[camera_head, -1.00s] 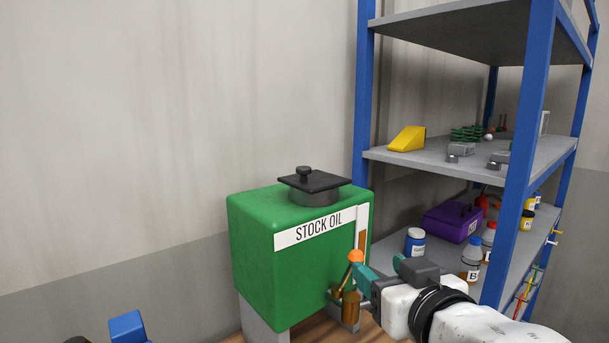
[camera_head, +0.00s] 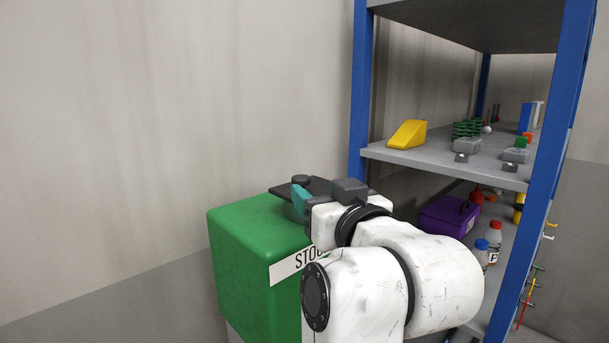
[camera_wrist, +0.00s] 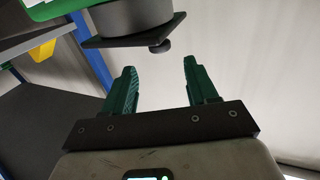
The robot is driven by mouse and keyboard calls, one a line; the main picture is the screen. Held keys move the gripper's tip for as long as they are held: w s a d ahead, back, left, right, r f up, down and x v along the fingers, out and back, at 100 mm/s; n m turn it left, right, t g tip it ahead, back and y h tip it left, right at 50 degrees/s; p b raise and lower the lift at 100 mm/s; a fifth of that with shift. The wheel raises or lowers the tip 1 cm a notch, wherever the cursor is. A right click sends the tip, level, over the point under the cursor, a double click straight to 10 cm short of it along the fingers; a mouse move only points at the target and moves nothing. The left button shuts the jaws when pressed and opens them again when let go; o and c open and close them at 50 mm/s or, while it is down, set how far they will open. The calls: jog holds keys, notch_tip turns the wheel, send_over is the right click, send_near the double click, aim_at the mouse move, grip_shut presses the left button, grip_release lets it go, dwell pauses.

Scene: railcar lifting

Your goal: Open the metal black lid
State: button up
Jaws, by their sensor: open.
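The metal black lid (camera_head: 282,190) sits on the neck of the green STOCK OIL box (camera_head: 235,250). In the head view my gripper (camera_head: 300,198) and arm cover much of the lid and box; only the lid's left part and the top of its round knob (camera_head: 301,179) show. In the wrist view the lid (camera_wrist: 130,38) lies across the top, with its knob (camera_wrist: 160,47) just beyond the fingertips. My gripper (camera_wrist: 160,66) is open and empty, its two green fingers pointing at the lid, the knob roughly between their lines. I see no contact.
A blue-framed shelf (camera_head: 360,110) stands to the right of the box. It holds a yellow wedge (camera_head: 407,134), a purple toolbox (camera_head: 448,216) and bottles. The wall is behind; the space left of the box is clear.

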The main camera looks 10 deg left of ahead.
aim_at(304, 180)
jog(key=shift+p+x, duration=0.85)
jog(key=shift+x, duration=2.35)
jog(key=shift+c, duration=0.3)
grip_shut()
